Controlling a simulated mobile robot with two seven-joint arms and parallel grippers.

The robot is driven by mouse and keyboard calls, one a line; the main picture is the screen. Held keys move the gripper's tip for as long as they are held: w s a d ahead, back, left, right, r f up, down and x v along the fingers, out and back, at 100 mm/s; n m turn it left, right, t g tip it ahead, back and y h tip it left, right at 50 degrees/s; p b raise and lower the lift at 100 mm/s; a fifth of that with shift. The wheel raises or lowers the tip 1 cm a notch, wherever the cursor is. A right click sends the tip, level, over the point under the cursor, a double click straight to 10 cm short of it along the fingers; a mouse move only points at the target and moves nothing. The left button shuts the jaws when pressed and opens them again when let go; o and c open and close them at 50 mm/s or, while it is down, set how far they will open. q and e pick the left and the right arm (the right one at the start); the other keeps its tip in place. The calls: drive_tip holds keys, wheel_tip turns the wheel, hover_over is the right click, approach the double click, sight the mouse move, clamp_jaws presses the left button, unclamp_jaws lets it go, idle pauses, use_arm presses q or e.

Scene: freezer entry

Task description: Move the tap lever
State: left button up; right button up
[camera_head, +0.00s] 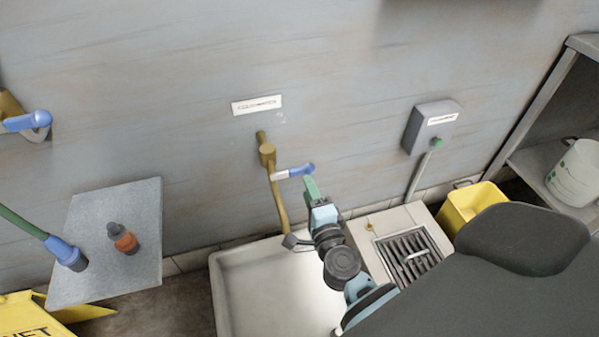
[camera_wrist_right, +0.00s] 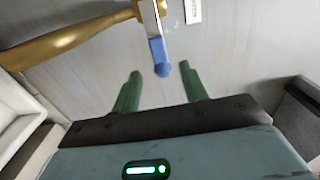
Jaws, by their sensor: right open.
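The brass tap (camera_head: 267,155) is fixed to the grey wall, and its pipe runs down toward a white basin. Its lever (camera_head: 295,171) has a white stem and a blue end and points right. In the right wrist view the blue lever end (camera_wrist_right: 160,58) hangs ahead, about midway between the fingertips. My right gripper (camera_head: 311,188) is just below and right of the lever end. In its wrist view the green fingers (camera_wrist_right: 162,84) are apart, with nothing gripped. I cannot tell whether a finger touches the lever. My left gripper is not in view.
The white basin (camera_head: 265,290) lies below the tap. A grey box with a green button (camera_head: 432,128) is on the wall to the right. A yellow bin (camera_head: 468,207) and shelving stand right.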

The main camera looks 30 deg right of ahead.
sight(301, 173)
drive_tip(key=shift+b+x, duration=0.3)
drive_tip(key=shift+x, duration=3.55)
clamp_jaws()
